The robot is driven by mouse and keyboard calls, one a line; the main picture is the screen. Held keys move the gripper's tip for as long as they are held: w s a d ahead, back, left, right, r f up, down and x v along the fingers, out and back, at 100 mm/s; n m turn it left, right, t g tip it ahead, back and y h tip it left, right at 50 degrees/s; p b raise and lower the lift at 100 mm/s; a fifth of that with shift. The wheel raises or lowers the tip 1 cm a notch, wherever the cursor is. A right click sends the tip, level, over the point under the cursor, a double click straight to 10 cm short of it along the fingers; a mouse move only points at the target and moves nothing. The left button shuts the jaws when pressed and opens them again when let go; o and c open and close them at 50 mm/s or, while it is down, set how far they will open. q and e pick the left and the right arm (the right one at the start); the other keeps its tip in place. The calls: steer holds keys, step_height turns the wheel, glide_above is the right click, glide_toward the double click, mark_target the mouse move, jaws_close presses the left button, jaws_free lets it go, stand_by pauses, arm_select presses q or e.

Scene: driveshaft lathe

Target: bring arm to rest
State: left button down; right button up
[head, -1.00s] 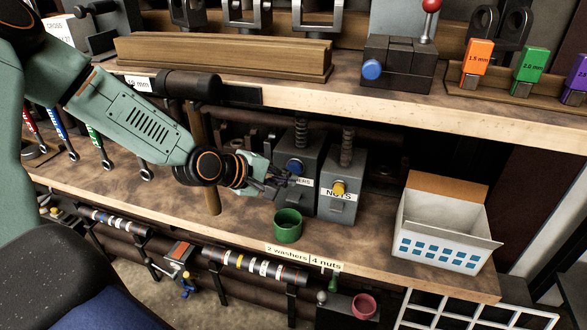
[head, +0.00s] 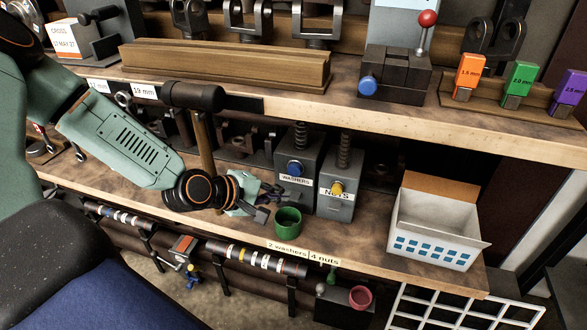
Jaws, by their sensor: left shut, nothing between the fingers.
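My left arm comes in from the left over the lower shelf. My left gripper (head: 268,203) is shut and empty. In the picture it lies just left of and above the green cup (head: 288,224), in front of the washers dispenser (head: 296,165). I cannot tell whether it touches either of them. The nuts dispenser (head: 338,178) with its yellow button stands right of the washers dispenser. My right gripper is not in view.
An open white box (head: 432,248) stands at the shelf's right end. A hammer (head: 195,97) hangs with its handle behind my left arm. The upper shelf edge (head: 400,117) runs above. Coloured gauges (head: 517,84) stand at upper right. Bare shelf (head: 368,225) lies between dispensers and box.

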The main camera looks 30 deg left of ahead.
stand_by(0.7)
arm_select(q)
steer(key=s+d+f+m+g+y+p, duration=0.1)
steer(key=s+d+f+m+g, duration=0.1)
steer(key=s+m, duration=0.3)
steer(key=s+d+f+m+g+y+p, duration=0.1)
steer(key=s+f+m+g, duration=0.4)
steer(key=s, duration=0.9)
steer(key=s+d+f+m+g+y+p, duration=0.2)
steer(key=s+d+f+m+g+p, duration=0.1)
steer(key=s, duration=0.7)
steer(key=shift+s+d+f+m+g, duration=0.25)
steer(key=shift+d+f+m+g, duration=0.15)
steer(key=shift+d+f+m, duration=0.45)
